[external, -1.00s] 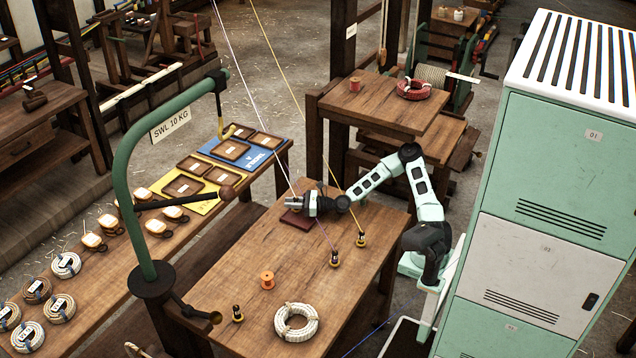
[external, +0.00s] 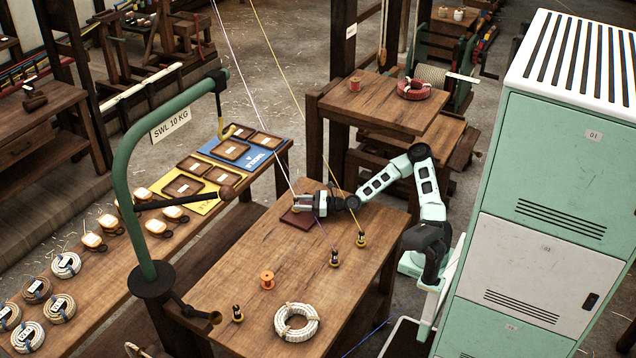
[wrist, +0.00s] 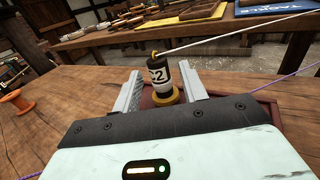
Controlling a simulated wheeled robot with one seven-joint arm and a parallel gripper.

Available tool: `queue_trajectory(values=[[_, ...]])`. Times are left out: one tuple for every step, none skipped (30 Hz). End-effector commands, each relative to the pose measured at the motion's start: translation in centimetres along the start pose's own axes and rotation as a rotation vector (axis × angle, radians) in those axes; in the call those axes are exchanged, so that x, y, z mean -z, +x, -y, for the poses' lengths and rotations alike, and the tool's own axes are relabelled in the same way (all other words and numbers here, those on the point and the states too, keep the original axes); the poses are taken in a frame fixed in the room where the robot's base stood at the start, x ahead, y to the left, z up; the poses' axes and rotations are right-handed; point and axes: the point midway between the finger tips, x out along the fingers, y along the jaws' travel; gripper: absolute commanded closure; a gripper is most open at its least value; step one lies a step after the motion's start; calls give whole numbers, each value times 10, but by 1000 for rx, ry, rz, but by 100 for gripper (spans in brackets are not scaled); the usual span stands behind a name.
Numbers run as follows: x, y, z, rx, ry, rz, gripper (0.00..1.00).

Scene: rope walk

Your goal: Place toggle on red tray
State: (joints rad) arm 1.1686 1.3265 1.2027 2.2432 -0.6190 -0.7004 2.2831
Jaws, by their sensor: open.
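The toggle (wrist: 159,79) appears in the wrist view as a small upright black-and-white cylinder marked C2, with a yellow base and a pale line tied to its top. It stands on or just over the dark red tray (external: 298,220), which also shows behind my fingers in the wrist view (wrist: 243,101). My gripper (wrist: 162,92) is open, with one finger on each side of the toggle and visible gaps. In the external view my gripper (external: 297,204) is low over the tray and hides the toggle. Whether the base touches the tray is hard to tell.
Two similar small pieces (external: 334,258) with lines stand on the same table (external: 290,255). An orange spool (external: 267,280), a white rope coil (external: 297,322) and another small piece (external: 237,314) sit nearer. A purple line (wrist: 270,84) crosses right of my gripper.

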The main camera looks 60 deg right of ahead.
Motion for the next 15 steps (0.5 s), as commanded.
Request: queue_trajectory(values=[[-1,-13,2,4,3,0,57],[-1,-20,1,4,3,1,57],[-1,-29,2,4,3,1,57],[-1,-35,1,3,4,0,57],[-1,-40,2,3,3,0,57],[-1,-48,1,3,3,1,57],[-1,-53,1,3,2,2,57],[-1,-57,1,4,2,2,57],[-1,-62,1,2,2,2,57],[-1,-66,1,3,2,1,57],[-1,-69,1,2,1,1,57],[-1,-73,1,2,1,1,57],[-1,-75,1,1,1,1,57],[-1,-77,0,1,1,1,57],[-1,-78,0,0,0,2,57]])
